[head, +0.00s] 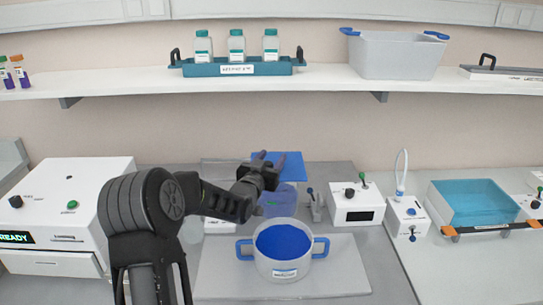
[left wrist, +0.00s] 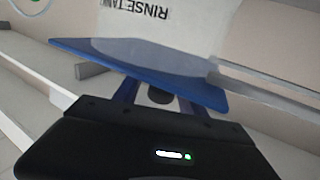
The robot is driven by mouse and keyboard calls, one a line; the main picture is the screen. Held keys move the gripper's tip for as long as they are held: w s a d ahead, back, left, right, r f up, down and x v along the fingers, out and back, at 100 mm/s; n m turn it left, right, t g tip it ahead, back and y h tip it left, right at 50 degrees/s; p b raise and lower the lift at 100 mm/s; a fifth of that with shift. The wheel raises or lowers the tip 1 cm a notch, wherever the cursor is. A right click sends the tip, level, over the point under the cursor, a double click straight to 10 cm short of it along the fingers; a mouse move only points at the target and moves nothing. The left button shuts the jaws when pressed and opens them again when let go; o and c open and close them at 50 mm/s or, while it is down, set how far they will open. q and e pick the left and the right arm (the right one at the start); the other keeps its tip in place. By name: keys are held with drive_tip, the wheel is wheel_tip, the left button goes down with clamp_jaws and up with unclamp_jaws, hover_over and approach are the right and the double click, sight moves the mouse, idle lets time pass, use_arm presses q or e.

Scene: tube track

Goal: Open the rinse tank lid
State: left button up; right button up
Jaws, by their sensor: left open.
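The rinse tank (head: 279,200) is a translucent blue container at the back of the counter, partly hidden behind my left arm. Its flat blue lid (head: 291,163) shows above it; in the left wrist view the lid (left wrist: 140,62) is a broad blue panel near a label reading RINSE TAN. I cannot tell whether the lid rests fully on the tank. My left gripper (head: 267,158) is at the lid, open, with its fingers apart. In the left wrist view a dark knob-like part (left wrist: 159,95) shows between the fingers. My right gripper is not in view.
A pot with blue handles (head: 284,265) stands on a pale mat in front of the tank. A small white box (head: 357,205) is to the right. A blue-water bath (head: 475,203) is farther right. A shelf (head: 330,82) with bottles and a grey bin runs above.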

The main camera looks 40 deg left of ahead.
use_arm(q)
drive_tip(key=shift+w, duration=0.1)
drive_tip(key=shift+c, duration=0.4)
clamp_jaws()
idle(1.0)
